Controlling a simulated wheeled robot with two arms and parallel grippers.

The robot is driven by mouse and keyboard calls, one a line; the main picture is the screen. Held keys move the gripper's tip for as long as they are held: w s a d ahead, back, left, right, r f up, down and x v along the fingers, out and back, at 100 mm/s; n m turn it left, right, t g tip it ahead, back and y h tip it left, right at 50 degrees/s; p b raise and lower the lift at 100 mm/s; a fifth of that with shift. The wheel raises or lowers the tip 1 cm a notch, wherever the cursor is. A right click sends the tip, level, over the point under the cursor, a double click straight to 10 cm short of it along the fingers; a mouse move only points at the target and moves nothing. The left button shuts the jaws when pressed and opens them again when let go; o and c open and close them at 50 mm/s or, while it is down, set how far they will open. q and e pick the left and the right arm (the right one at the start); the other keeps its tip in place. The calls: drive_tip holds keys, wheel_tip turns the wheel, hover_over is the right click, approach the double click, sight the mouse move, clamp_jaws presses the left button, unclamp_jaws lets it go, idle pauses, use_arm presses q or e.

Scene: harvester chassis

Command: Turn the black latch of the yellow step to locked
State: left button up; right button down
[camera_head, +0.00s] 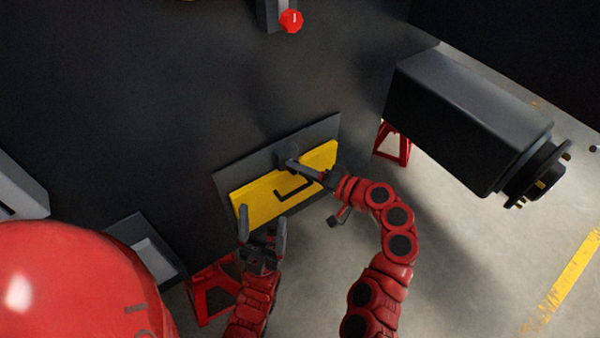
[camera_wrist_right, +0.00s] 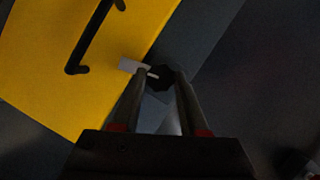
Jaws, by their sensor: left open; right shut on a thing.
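The yellow step (camera_head: 262,205) is a flat panel with a black handle (camera_head: 294,190), set against a grey plate on the dark chassis wall. It also shows in the right wrist view (camera_wrist_right: 40,60). The black latch (camera_head: 287,153) is a round knob at the step's upper edge. In the right wrist view, the latch (camera_wrist_right: 160,77) sits between my right fingertips, beside a small pale plate. My right gripper (camera_head: 295,163) is shut on the latch. My left gripper (camera_head: 262,225) is open and empty in front of the step's lower left corner.
A red knob (camera_head: 291,20) sits on a grey bracket higher on the dark wall. A black beam with a hub (camera_head: 470,120) juts out at right. Red stands (camera_head: 393,146) are on the grey floor. A large red rounded body (camera_head: 70,285) fills the lower left.

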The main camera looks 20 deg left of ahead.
drive_tip(key=shift+f+m+y+b, duration=0.1)
drive_tip(key=shift+m+y+b, duration=0.45)
drive_tip(key=shift+m, duration=0.45)
drive_tip(key=shift+c, duration=2.2)
unclamp_jaws()
drive_tip(key=p+v, duration=0.1)
drive_tip(key=v, duration=1.6)
drive_tip(key=shift+d, duration=0.3)
